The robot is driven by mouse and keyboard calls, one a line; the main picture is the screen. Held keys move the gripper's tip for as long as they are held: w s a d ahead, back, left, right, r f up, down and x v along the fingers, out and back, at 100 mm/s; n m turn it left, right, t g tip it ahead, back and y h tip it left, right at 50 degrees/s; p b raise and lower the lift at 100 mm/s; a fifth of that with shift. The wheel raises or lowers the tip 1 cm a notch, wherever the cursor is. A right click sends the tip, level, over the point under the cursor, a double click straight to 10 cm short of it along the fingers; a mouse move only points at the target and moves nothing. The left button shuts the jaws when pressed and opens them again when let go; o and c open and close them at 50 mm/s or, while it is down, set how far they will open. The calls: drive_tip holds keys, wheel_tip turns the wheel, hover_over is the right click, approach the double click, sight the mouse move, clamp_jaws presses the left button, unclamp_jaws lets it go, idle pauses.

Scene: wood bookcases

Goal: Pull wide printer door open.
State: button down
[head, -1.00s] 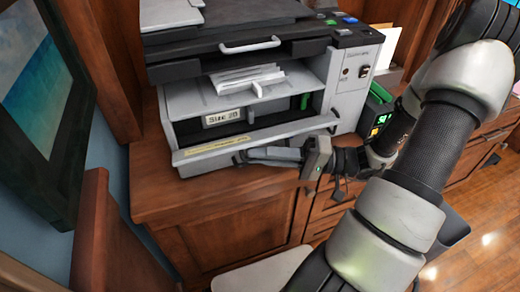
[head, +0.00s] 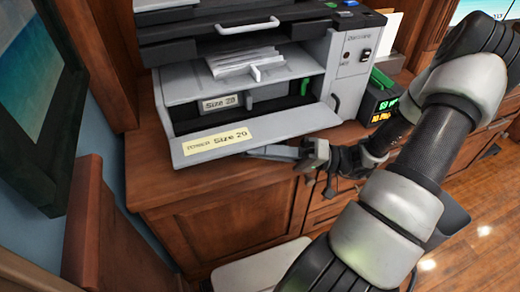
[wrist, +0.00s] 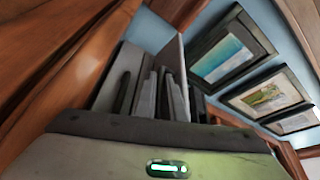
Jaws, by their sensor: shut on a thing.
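The wide printer door (head: 280,129) is a grey flap low on the front of the printer (head: 347,75). It is tilted outward, open at the top, with a yellow label reading "Size 20" on its inner face. A dark cavity shows behind it. My gripper (head: 256,153) reaches in from the right, at the door's front lower edge. Its fingers are shut on the door, and their tips are partly hidden beneath it. In the wrist view the fingers (wrist: 150,95) point away beside grey surfaces; the exact contact is hard to make out.
The printer stands on a wooden cabinet (head: 225,205). A white paper stack (head: 243,61) lies in the tray above the door. A small dark device with lit digits (head: 380,104) stands to the right. A framed picture (head: 40,95) hangs at the left.

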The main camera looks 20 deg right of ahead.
drive_tip(key=shift+a+r, duration=0.1)
drive_tip(key=shift+a, duration=0.05)
drive_tip(key=c, duration=2.2)
unclamp_jaws()
drive_tip(key=shift+o, duration=0.2)
drive_tip(key=p+v, duration=0.2)
drive_tip(key=v, duration=1.5)
drive_tip(key=shift+d+f, duration=0.2)
drive_tip(key=shift+d, duration=0.1)
